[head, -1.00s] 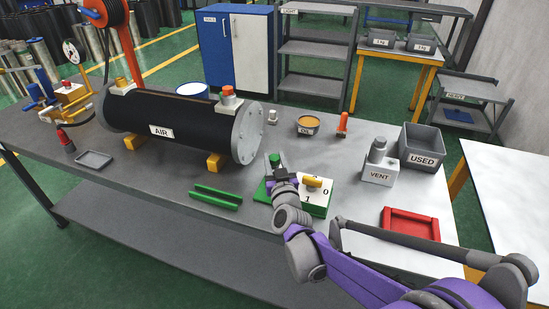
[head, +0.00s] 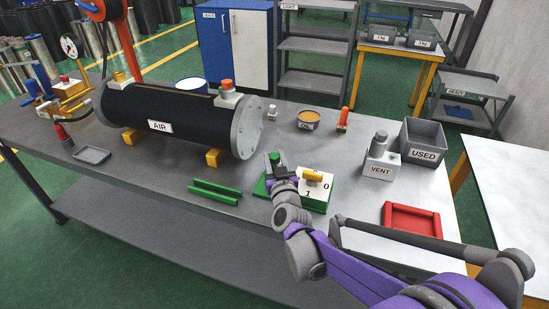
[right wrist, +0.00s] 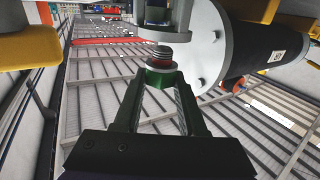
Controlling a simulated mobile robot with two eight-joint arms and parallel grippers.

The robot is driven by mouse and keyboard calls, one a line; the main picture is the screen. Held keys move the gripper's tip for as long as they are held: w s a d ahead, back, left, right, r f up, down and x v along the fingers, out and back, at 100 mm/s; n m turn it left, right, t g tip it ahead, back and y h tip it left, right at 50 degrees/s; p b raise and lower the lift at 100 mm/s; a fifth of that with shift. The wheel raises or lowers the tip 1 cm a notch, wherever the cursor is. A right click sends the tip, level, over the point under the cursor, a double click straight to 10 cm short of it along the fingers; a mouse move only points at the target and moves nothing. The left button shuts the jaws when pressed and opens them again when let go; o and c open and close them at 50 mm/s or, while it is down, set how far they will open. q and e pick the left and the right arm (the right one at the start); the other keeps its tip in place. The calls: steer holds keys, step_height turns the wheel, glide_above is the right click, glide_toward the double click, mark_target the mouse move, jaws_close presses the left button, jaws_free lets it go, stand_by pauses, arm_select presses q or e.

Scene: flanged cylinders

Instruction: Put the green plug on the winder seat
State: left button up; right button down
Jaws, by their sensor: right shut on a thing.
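My right gripper (head: 273,162) is over the table in front of the cylinder's right end. It also shows in the right wrist view (right wrist: 159,80), its two fingers shut on the green plug (right wrist: 158,76). The plug has a green body, a red ring and a grey ribbed end pointing away from the fingers. In the head view the plug is too small to make out clearly. I cannot tell which part is the winder seat; a red reel (head: 97,8) stands at the upper left. My left gripper is not in view.
The black AIR cylinder (head: 165,120) lies across the table.

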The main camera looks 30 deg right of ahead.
steer(key=shift+f+b, duration=0.65)
steer(key=shift+f, duration=0.15)
steer(key=shift+c, duration=2)
jaws_free()
steer(key=shift+s, duration=0.1)
steer(key=v, duration=1)
steer(key=shift+s, duration=0.25)
steer(key=shift+a+r, duration=0.1)
steer(key=shift+a, duration=0.05)
